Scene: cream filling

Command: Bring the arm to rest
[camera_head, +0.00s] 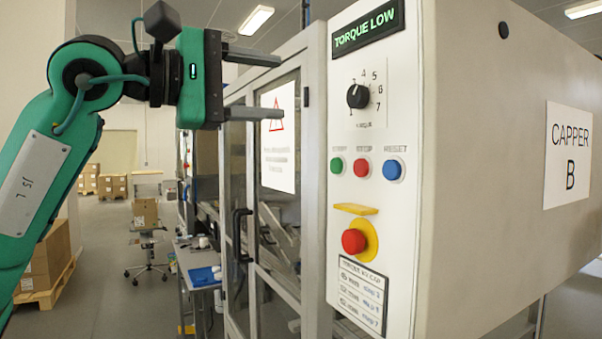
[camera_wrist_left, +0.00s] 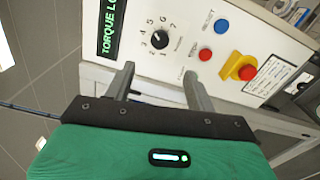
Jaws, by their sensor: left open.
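My left gripper (camera_head: 258,85) is open and empty, raised at the upper left of the head view. Its two grey fingers point right, toward the white control panel (camera_head: 398,140) of the capper. The wrist view shows both fingers (camera_wrist_left: 160,92) apart, with the panel beyond them and nothing between them. The panel bears a black dial (camera_head: 357,96), a display reading "TORQUE LOW" (camera_head: 368,29), and green, red and blue buttons. My right gripper is not in view.
A red emergency button (camera_head: 353,241) on a yellow base sits low on the panel. Glass-doored machine frames (camera_head: 313,180) stand left of it. A stool (camera_head: 146,240), a side table (camera_head: 197,262) and boxes on a pallet (camera_head: 45,265) stand farther back. Open floor lies between them.

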